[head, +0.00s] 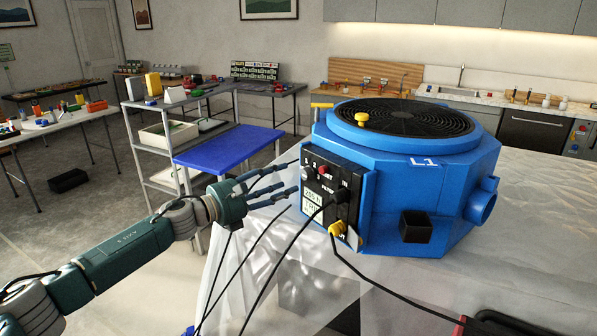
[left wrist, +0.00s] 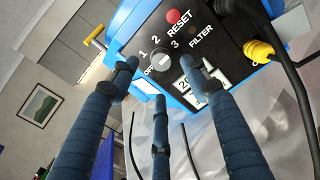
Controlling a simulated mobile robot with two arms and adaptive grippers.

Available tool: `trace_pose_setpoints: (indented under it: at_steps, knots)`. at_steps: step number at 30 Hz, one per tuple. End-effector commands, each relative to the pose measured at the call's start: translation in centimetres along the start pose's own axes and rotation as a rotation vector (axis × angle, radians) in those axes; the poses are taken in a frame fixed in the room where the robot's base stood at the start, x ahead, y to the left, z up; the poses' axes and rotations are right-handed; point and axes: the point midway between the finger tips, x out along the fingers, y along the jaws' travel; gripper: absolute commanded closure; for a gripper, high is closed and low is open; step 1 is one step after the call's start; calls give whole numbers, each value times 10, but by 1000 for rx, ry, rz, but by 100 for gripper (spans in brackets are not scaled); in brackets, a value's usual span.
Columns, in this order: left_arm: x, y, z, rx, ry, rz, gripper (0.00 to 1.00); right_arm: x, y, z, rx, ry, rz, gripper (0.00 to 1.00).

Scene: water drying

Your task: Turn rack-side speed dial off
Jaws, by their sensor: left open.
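The blue air mover (head: 400,160), marked L1, stands on a sheet-covered surface. Its black control panel (head: 330,190) faces left, toward my left gripper (head: 294,180). In the left wrist view the pale round speed dial (left wrist: 158,63) sits on the panel among the marks OFF, 1, 2 and 3, beside the red RESET button (left wrist: 172,16). Which mark the dial points to is too small to tell. My left gripper's fingers (left wrist: 158,72) are open and spread around the dial in that view, with nothing held; contact cannot be told. My right gripper is not in view.
Black cables hang below the panel, one from a yellow plug (head: 338,228), close to my left arm. A red and black object (head: 490,323) lies at the lower right.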

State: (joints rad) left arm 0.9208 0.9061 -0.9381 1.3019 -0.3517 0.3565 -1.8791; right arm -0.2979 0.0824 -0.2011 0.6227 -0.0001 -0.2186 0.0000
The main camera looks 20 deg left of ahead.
Motion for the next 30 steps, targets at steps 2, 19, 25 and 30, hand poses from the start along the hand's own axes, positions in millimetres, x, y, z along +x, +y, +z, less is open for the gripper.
trace_pose_setpoints:
  at_steps: [2,19,25,30]
  knots:
    - [18,0,5,-2,-2,-1,53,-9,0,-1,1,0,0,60]
    - [62,0,0,-2,0,0,53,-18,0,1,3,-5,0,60]
    - [62,0,0,-2,0,1,71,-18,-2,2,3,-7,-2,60]
    - [62,0,1,-2,-1,0,98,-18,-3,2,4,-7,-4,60]
